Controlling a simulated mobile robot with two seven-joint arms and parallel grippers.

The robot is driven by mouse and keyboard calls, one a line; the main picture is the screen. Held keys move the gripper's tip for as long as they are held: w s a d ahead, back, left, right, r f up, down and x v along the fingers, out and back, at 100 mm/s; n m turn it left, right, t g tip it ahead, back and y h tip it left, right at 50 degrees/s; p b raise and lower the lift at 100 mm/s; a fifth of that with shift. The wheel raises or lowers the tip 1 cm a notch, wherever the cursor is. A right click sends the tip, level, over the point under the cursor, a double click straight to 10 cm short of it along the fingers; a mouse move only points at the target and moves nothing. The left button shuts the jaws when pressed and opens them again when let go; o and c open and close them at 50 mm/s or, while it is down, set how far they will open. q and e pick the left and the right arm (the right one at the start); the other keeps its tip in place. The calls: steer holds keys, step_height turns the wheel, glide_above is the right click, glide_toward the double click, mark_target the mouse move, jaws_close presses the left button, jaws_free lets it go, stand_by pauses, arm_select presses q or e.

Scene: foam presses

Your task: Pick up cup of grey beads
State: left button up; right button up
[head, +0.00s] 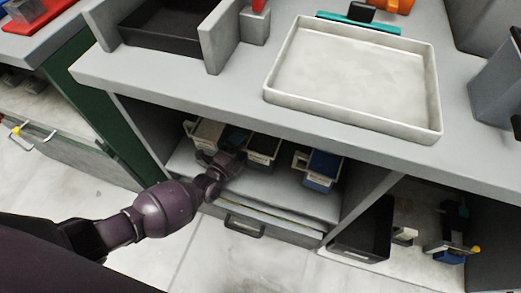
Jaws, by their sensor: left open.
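I cannot make out a cup of grey beads for certain. Several small containers stand on the open shelf under the counter: a beige one (206,130) at the left, a dark one with a pale rim (264,150) in the middle, and a blue and white one (322,170) at the right. What is in them is too small to tell. My left gripper (232,158) is open at the shelf, in front of the left and middle containers and partly hiding them. Its fingers are hard to make out, and I cannot tell whether they touch anything. My right gripper is not in view.
The counter top (175,85) overhangs the shelf (275,188). A shallow white tray (350,115) and a dark bin (165,30) sit on it. A drawer (262,226) lies below the shelf. A black box (363,235) stands in the right compartment. The pale floor (215,265) in front is clear.

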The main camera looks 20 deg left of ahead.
arm_select(q)
steer(key=c, duration=0.8)
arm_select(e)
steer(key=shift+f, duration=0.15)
arm_select(q)
steer(key=shift+r, duration=0.25)
step_height(320, 180, up, 20)
steer(key=p, duration=0.9)
steer(key=shift+f, duration=0.2)
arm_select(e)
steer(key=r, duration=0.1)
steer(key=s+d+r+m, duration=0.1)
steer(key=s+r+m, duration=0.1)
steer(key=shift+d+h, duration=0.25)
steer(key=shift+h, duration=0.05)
